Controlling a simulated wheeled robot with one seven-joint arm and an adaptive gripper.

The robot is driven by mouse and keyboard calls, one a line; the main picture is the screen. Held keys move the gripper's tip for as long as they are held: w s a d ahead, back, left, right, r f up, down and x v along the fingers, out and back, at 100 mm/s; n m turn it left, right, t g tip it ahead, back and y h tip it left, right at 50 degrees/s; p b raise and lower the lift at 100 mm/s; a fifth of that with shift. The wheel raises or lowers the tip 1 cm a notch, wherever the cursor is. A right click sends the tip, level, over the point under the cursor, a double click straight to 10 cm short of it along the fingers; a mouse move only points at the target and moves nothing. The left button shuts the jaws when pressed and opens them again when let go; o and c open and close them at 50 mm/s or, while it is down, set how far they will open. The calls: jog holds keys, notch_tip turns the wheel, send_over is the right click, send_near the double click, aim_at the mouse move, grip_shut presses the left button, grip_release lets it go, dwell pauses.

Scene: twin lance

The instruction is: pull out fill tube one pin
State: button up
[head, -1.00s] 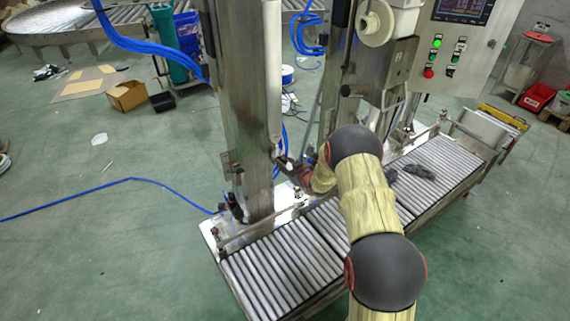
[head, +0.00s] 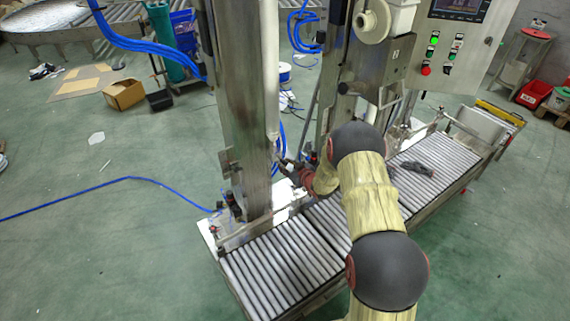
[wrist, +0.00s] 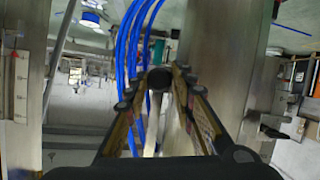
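In the head view my gripper (head: 284,163) is beside the right side of the left steel column, near the lower end of a pale upright tube (head: 271,70). In the wrist view my gripper (wrist: 157,85) has its two fingers spread apart. A dark round end (wrist: 160,78) of a pale rod or tube shows between the fingertips, with no clear contact on either side. I cannot tell whether this is the tube's end or a pin. No separate pin of fill tube one can be made out, and the fingertips are small in the head view.
The left steel column (head: 240,110) stands close to my gripper. A roller conveyor (head: 275,265) runs below, with a dark object (head: 418,168) on it. Blue hoses (wrist: 128,50) hang near the fingers. A control panel (head: 450,45) stands at the upper right.

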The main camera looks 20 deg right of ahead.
jog(key=o, duration=0.4)
jog(key=v, duration=1.2)
jog(key=shift+d, duration=0.1)
